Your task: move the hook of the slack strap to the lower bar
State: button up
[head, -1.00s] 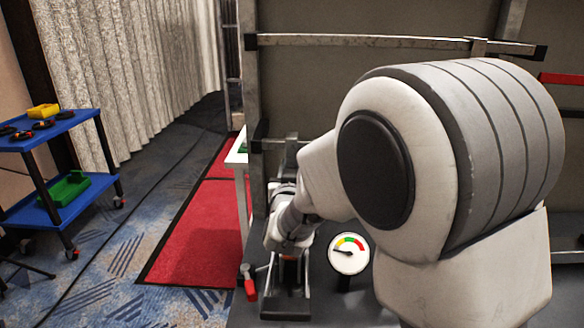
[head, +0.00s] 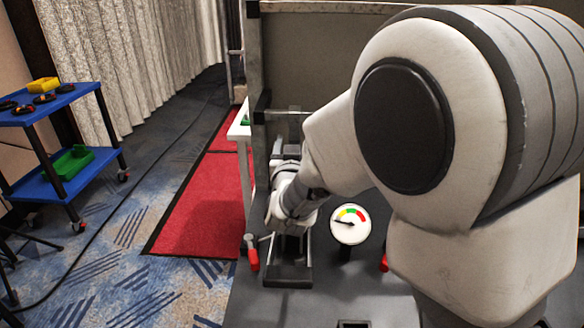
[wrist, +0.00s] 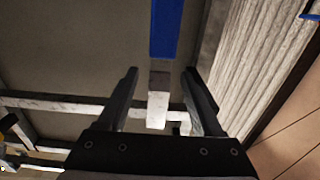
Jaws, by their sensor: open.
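In the wrist view my gripper (wrist: 160,74) is open, its two dark fingers apart. A blue strap (wrist: 166,28) comes in from the top edge, between the fingers. A pale metal piece (wrist: 158,96), perhaps its hook, is at the strap's end, between the fingers; I cannot tell whether they touch it. A metal bar (wrist: 75,107) runs across behind the fingers. In the head view a black end cap (head: 262,104) and a short stretch of bar show at the panel's left.
A round dial (head: 350,225) stands on the dark bench (head: 300,305), its needle pointing left. A red handle (head: 252,258) is at the bench's left edge. A blue cart (head: 55,190) stands far left, beyond a red mat (head: 200,205).

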jog(key=s+b, duration=0.6)
jog(key=s, duration=0.9)
jog(key=shift+s, duration=0.15)
jog(key=s+d+f+g, duration=0.4)
jog(key=s+d+g, duration=0.2)
jog(key=s+d, duration=0.3)
jog(key=s+d+f+g, duration=0.4)
jog(key=s+d+g, duration=0.2)
jog(key=s+d, duration=0.2)
notch_tip(320, 180, up, 25)
jog(key=p, duration=2.5)
